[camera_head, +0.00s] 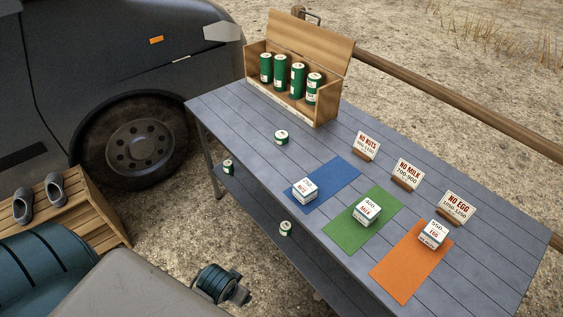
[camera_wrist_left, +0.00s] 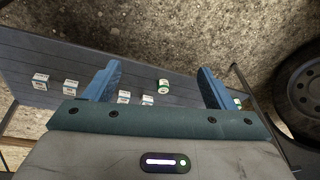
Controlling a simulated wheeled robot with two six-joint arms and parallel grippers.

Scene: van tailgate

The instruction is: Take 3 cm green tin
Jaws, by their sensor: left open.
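A short green tin with a white label (camera_head: 281,138) stands upright on the grey table top, in front of the wooden box. Two more small green tins stand lower, on the shelf under the table: one at its left end (camera_head: 228,167) and one further right (camera_head: 285,228). My left gripper (camera_wrist_left: 160,76) is open and empty in the left wrist view. A small green tin (camera_wrist_left: 163,87) shows between its fingers, farther off and untouched. Another green tin (camera_wrist_left: 238,102) shows just past the right finger. I cannot tell the tins' exact sizes. My right gripper is not seen.
A wooden box (camera_head: 318,107) holds several taller green tins. Small white boxes stand on blue (camera_head: 336,180), green (camera_head: 383,205) and orange (camera_head: 405,284) mats, with signs behind. The wrist view shows several small white boxes (camera_wrist_left: 70,88). The van wheel (camera_head: 140,142) is left.

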